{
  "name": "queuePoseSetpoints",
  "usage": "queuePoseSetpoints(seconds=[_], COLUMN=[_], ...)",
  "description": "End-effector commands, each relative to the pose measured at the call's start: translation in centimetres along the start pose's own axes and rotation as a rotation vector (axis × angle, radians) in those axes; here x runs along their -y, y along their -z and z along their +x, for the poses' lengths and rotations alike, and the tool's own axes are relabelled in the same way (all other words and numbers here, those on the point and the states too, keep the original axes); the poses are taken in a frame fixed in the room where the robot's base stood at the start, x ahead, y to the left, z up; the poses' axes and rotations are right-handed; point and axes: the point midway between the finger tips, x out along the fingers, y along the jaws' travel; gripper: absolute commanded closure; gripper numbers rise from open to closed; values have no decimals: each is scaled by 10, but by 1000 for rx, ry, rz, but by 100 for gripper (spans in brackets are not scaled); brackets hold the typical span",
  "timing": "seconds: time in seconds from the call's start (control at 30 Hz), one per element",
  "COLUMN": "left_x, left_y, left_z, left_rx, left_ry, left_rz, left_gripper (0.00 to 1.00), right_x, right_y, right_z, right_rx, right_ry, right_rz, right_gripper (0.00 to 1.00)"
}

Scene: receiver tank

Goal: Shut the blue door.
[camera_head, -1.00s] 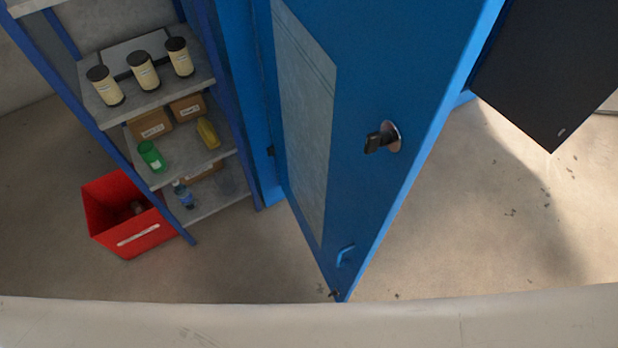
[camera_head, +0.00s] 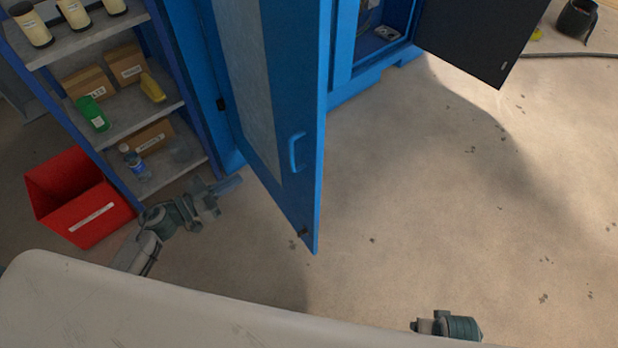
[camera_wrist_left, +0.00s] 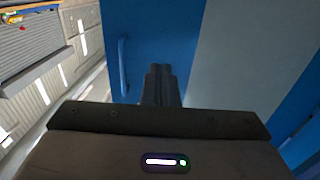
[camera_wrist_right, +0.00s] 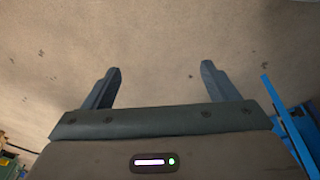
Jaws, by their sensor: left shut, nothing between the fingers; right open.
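The blue door (camera_head: 300,95) stands open from the blue cabinet, its free edge pointing towards me. It has a pale panel and a small blue handle (camera_head: 296,152) low on its left face. My left gripper (camera_head: 230,184) is shut and empty, to the left of the door's lower part, with a visible gap in the head view. In the left wrist view its closed fingers (camera_wrist_left: 160,72) point at the blue door (camera_wrist_left: 150,35), with the handle (camera_wrist_left: 122,66) to their left; contact cannot be told. My right gripper (camera_wrist_right: 160,78) is open and empty over bare floor, well right of the door.
A shelf rack (camera_head: 150,110) with boxes and bottles stands left of the door, beside a red bin (camera_head: 85,205). A dark panel (camera_head: 475,35) hangs open at the upper right. The floor (camera_head: 450,200) right of the door is clear.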

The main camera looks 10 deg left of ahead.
Motion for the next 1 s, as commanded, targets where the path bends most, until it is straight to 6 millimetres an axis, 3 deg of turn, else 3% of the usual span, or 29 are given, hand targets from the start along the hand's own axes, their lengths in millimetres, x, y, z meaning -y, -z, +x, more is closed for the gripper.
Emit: queuePoseSetpoints(seconds=[0.27,0.7,1.0], left_x=[-4,-6,-6], left_y=[7,6,5], left_z=[26,115,140], left_rx=[-6,-5,-1], left_ry=[-22,-21,-21], left_rz=[2,0,2], left_gripper=[100,100,100], right_x=[0,0,0], right_y=[-2,-13,-13], right_z=[2,22,23], right_rx=[5,19,18], right_ry=[1,2,1], right_rz=[1,3,3], right_gripper=[19,19,19])
